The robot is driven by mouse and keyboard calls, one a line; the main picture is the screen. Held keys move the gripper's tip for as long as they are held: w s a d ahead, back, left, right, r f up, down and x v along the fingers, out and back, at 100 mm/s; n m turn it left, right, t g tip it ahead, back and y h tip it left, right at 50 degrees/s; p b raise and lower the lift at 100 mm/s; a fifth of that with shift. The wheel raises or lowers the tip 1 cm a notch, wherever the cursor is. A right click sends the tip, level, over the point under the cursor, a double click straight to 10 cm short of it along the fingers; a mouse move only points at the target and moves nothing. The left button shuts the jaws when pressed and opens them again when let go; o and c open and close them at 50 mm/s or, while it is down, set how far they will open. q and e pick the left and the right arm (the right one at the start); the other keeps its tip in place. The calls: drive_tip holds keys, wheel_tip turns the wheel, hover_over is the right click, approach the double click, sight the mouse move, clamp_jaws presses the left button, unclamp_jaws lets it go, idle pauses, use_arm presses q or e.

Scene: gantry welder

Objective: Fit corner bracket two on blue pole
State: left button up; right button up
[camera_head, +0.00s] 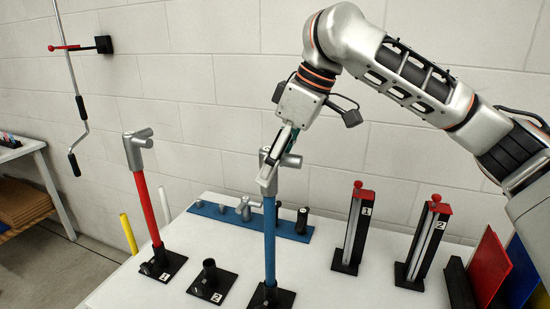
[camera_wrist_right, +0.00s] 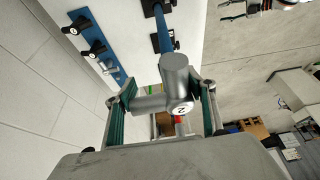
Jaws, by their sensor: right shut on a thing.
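Corner bracket two (camera_wrist_right: 175,75) is a grey tube piece marked 2. It sits between the fingers of my right gripper (camera_wrist_right: 163,112), which is shut on it. In the head view the bracket (camera_head: 290,160) is at the top of the blue pole (camera_head: 270,235), partly hidden by the gripper (camera_head: 272,165). The blue pole stands upright in a black base (camera_head: 285,299). In the wrist view the pole (camera_wrist_right: 166,33) lines up with the bracket's tube; how far they are joined is hidden. My left gripper is not in view.
A red pole (camera_head: 147,207) with a grey bracket (camera_head: 138,140) on top stands in base 1. Base 2 (camera_head: 212,285) is empty. A blue rack (camera_head: 300,236) lies behind the poles. Two red-topped black stands (camera_head: 352,230) (camera_head: 423,245) are at the right of the white table (camera_head: 335,290).

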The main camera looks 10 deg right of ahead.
drive_tip(key=shift+f, duration=0.65)
drive_tip(key=o, duration=1.4)
